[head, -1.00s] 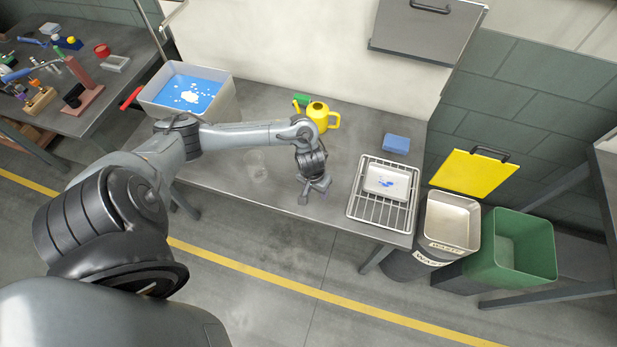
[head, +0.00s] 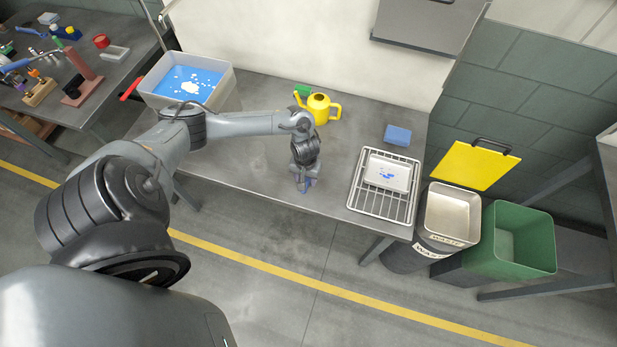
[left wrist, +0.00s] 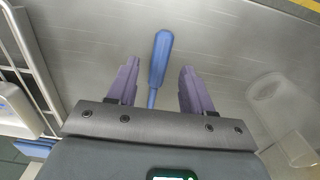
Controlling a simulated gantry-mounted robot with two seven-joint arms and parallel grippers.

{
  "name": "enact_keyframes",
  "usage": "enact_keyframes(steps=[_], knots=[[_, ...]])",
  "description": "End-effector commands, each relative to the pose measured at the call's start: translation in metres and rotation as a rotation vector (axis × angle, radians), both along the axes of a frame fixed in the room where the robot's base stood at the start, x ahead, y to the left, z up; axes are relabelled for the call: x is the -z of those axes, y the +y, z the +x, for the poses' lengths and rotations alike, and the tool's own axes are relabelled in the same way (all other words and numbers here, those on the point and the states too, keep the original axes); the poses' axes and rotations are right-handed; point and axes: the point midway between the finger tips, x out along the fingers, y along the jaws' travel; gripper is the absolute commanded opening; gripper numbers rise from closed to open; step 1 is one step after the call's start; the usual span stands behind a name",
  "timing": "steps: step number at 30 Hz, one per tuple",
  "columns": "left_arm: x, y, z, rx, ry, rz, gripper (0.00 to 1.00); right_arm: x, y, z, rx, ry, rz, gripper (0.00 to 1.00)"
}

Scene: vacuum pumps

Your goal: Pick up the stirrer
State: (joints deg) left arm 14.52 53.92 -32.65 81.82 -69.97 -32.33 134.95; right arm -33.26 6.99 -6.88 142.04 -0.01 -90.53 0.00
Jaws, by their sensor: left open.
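The stirrer is most likely the blue-handled tool (left wrist: 161,60) lying on the table in the left wrist view. Its thin shaft runs down behind my gripper's front plate, so its far end is hidden. My left gripper (left wrist: 158,90) is open, one purple finger on each side of the tool, with gaps on both sides. In the head view my left gripper (head: 304,184) points down over the table's front part. The tool is not clearly distinct from the fingers there. My right gripper is in neither view.
A wire rack (head: 381,207) with a white tray (head: 398,170) stands right of the gripper. A clear glass vessel (left wrist: 272,100) is on its other side. A yellow watering can (head: 319,108), blue block (head: 397,135) and water-filled tub (head: 155,99) stand on the metal table (head: 255,185).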

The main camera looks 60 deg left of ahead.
Motion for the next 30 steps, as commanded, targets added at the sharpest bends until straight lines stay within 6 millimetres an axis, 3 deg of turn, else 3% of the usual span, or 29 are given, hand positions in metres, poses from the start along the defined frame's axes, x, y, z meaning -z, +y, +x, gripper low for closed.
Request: enact_keyframes(steps=[6, 15, 25, 30], knots=[[0.025, 0.000, 0.000, 0.000, -0.001, 0.000, 0.51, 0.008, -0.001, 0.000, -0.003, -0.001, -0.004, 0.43], [0.028, 0.000, 0.000, 0.001, -0.001, 0.001, 0.51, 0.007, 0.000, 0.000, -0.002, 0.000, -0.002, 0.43], [0.028, 0.000, 0.000, 0.001, -0.001, 0.001, 0.02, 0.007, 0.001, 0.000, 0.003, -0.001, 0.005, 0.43], [0.028, 0.000, 0.000, 0.001, -0.001, 0.001, 0.00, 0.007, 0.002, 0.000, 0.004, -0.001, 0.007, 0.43]])
